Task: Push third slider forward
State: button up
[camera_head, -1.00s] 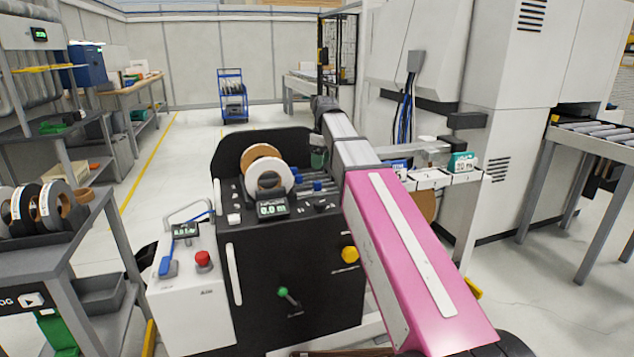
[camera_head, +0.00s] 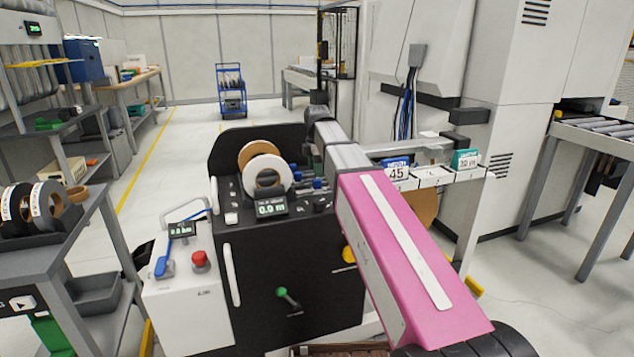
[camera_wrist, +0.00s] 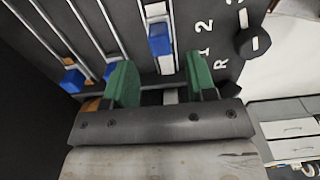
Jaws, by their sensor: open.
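In the wrist view, my gripper (camera_wrist: 159,84) has two green fingers standing apart with nothing held between them. A blue slider (camera_wrist: 160,40) on a pale rail lies just beyond the gap between the fingers, close to the right finger. A second blue slider (camera_wrist: 110,71) shows beside the left finger, partly hidden by it. Another blue slider (camera_wrist: 72,81) sits farther left, near the lower end of its rail. In the head view, small blue sliders (camera_head: 318,183) show on top of the black machine (camera_head: 290,250), left of my pink arm. The fingertips are hidden there.
A black knob (camera_wrist: 253,42) and white markings are right of the rails in the wrist view. In the head view, a white tape roll (camera_head: 266,173) and a display (camera_head: 271,208) stand on the machine's top.

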aim_at(317, 179)
jog(key=shift+f, duration=2.6)
